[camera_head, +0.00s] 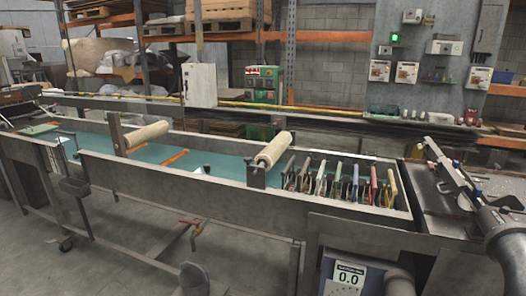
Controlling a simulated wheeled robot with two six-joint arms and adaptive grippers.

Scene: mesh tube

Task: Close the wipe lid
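I cannot make out a wipe container or its lid with certainty. A small white object (200,169) lies in the teal-bottomed trough (330,199), too small to identify. A dark jointed arm, apparently my right one, comes in at the right edge. Its apparent gripper (440,163) is over the dark flat top at the right. I cannot tell from here whether the fingers are apart. My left gripper is not visible.
Several colored-handled tools (345,180) stand in a row in the trough's right end. Two pale rollers (273,150) (146,134) sit across the trough. Shelving and a grey wall panel (445,70) stand behind.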

